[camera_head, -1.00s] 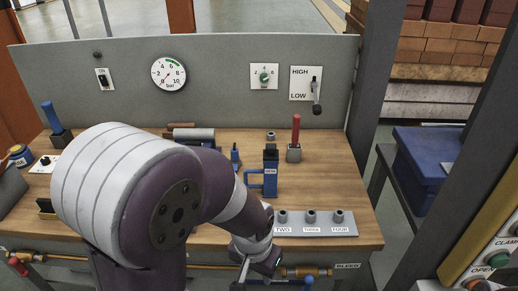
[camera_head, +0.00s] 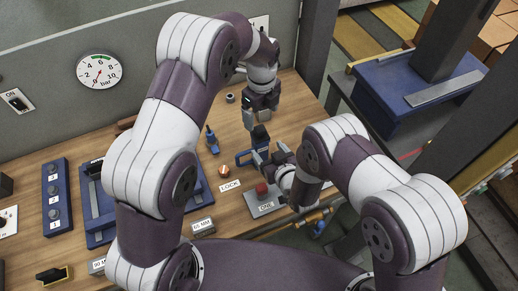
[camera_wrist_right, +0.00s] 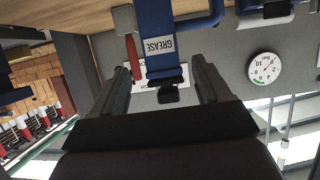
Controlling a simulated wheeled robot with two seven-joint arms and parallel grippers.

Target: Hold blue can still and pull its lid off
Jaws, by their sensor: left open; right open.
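The blue can has a black lid (camera_head: 261,134) and a blue side handle (camera_head: 243,157); most of its body is hidden in the head view. In the right wrist view the blue can (camera_wrist_right: 158,22) carries a GREASE label, with its black lid (camera_wrist_right: 168,95) toward the bottom of the picture. My left gripper (camera_head: 258,112) is open above and behind the can, fingers pointing down. My right gripper (camera_head: 273,156) is open in front of it. In the right wrist view, my right gripper's fingers (camera_wrist_right: 163,80) stand either side of the can's lid end; contact cannot be told.
A panel labelled ONE with a red knob (camera_head: 262,188) sits below the right gripper. An orange-topped knob (camera_head: 223,171) and a small blue part (camera_head: 212,140) stand left of the can. A red-handled lever (camera_wrist_right: 134,58) shows beside the can.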

